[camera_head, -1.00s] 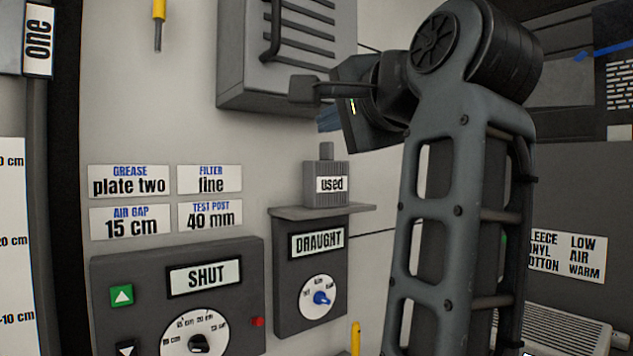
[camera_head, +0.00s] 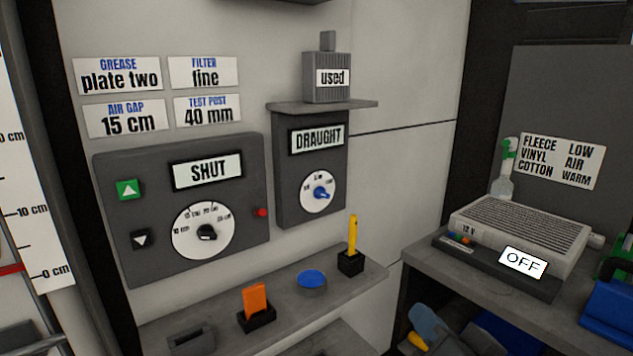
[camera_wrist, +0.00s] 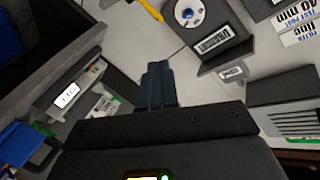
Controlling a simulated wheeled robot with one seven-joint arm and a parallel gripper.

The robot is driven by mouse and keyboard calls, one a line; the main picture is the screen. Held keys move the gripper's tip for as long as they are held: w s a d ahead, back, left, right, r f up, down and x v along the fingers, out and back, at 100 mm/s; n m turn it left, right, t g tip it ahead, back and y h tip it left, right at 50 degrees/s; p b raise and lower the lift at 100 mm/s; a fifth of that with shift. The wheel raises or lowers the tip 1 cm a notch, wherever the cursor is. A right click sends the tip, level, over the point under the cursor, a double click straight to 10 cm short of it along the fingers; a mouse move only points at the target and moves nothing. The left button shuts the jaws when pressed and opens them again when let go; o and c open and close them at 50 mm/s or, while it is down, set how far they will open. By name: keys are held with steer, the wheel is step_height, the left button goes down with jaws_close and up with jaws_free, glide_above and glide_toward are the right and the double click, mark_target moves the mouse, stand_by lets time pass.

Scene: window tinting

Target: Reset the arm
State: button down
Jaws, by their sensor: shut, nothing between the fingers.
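My gripper (camera_wrist: 160,84) shows in the wrist view, its dark fingers together at the middle of the picture with nothing between them. It points at open space in front of the wall and is apart from everything around it. The arm and gripper do not show in the head view now. The wrist view is turned, so the wall labels appear upside down.
A SHUT control panel (camera_head: 110,220) and a DRAUGHT panel (camera_head: 285,200) are on the wall. A shelf (camera_head: 215,327) holds an orange piece (camera_head: 255,300), a blue disc (camera_head: 312,279) and a yellow tool (camera_head: 352,235). At right, a bench bears a unit marked OFF (camera_head: 520,232).

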steer(key=s+d+f+n+h, duration=0.1)
steer(key=s+d+f, duration=0.3)
steer(key=s, duration=0.5)
steer(key=s+d+f+n, duration=0.1)
steer(key=s+f+n, duration=0.1)
steer(key=s+f, duration=0.55)
steer(key=s+r+n, duration=0.1)
steer(key=s+r, duration=0.1)
steer(key=s, duration=0.8)
steer(key=s+d+r+n+g+h, duration=0.1)
steer(key=s, duration=1)
steer(key=shift+d+r+n+h, duration=0.3)
steer(key=shift+r, duration=0.1)
